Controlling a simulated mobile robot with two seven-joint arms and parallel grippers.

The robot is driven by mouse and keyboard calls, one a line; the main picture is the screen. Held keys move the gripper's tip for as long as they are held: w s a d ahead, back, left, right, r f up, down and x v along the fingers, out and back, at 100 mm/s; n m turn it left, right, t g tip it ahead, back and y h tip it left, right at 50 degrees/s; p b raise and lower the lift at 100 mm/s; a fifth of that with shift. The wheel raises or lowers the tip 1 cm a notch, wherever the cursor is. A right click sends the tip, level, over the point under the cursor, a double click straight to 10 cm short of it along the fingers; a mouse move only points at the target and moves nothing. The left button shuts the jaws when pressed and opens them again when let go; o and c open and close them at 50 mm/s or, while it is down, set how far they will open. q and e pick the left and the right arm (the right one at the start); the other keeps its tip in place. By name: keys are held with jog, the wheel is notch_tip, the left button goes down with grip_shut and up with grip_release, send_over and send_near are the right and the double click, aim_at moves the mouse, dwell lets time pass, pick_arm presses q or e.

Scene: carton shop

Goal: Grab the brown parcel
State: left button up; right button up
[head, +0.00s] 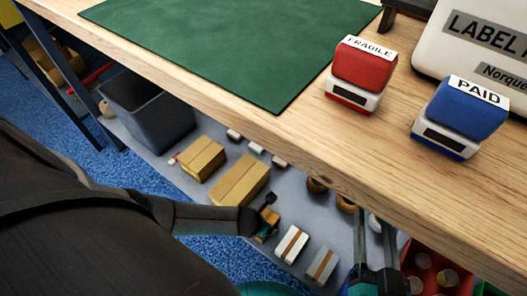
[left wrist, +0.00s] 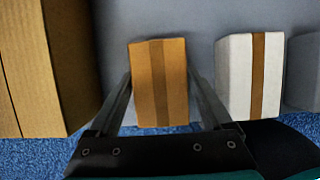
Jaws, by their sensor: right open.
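The brown parcel (left wrist: 160,85) is a small orange-brown box with a darker tape band, on the grey lower shelf. In the left wrist view it lies between the two fingers of my left gripper (left wrist: 160,100). In the head view the parcel (head: 268,217) is small and partly covered by my left gripper (head: 262,219). My right gripper (head: 374,225) is open and empty beside the table's front edge.
White (head: 291,244) and grey (head: 321,265) taped parcels lie right of it; larger cardboard boxes (head: 238,182) lie left. A dark bin (head: 148,110) and red crate (head: 432,250) flank the shelf. The wooden tabletop (head: 300,130) overhangs, carrying red (head: 360,72) and blue (head: 460,116) stamps.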

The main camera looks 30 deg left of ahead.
pick_arm(q)
jog(key=c, duration=1.2)
jog(key=shift+r, duration=0.1)
